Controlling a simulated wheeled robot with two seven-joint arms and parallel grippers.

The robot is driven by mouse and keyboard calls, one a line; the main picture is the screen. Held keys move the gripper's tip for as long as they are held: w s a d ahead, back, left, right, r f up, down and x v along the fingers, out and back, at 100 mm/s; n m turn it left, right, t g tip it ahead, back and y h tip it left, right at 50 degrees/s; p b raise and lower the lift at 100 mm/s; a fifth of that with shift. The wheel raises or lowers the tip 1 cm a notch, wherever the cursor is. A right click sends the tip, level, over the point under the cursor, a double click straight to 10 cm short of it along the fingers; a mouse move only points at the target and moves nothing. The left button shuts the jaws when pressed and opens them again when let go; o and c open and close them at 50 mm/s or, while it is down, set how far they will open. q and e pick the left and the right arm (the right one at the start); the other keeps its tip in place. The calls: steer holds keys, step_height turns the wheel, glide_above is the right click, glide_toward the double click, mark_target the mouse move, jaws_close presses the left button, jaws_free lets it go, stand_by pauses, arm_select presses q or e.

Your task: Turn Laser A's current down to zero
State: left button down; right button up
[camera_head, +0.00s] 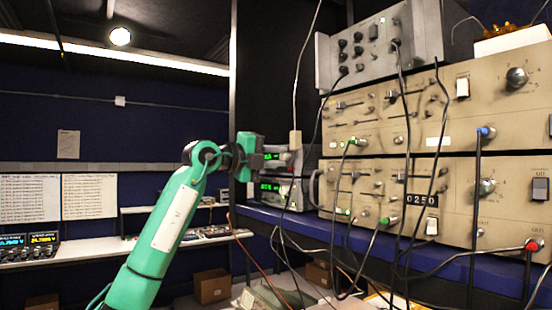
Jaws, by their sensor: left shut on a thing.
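Two small stacked instrument units with green lit digits stand on the blue shelf, left of the big beige racks. The upper unit's display (272,156) and the lower unit's display (269,187) are too small to read. No label tells me which is Laser A. My left gripper (264,162), on a green arm from the lower left, is at the front of the upper unit. It is shut on a small part there, apparently a knob, which the gripper hides. My right gripper is not in view.
Beige rack instruments (440,110) with knobs and hanging cables fill the right side. A grey unit (375,45) sits on top of them. A loose cable (297,80) hangs close to the small units. A back bench (130,247) holds other displays. Open room lies left of my arm.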

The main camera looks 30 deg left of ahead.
arm_select(q)
steer(key=shift+r, duration=0.1)
steer(key=c, duration=1.2)
jaws_free()
steer(key=shift+c, duration=0.2)
steer(key=shift+a, duration=0.1)
steer(key=shift+s+f+b, duration=0.2)
steer(key=shift+s+b, duration=0.1)
steer(key=b+v, duration=0.5)
steer(key=v, duration=0.8)
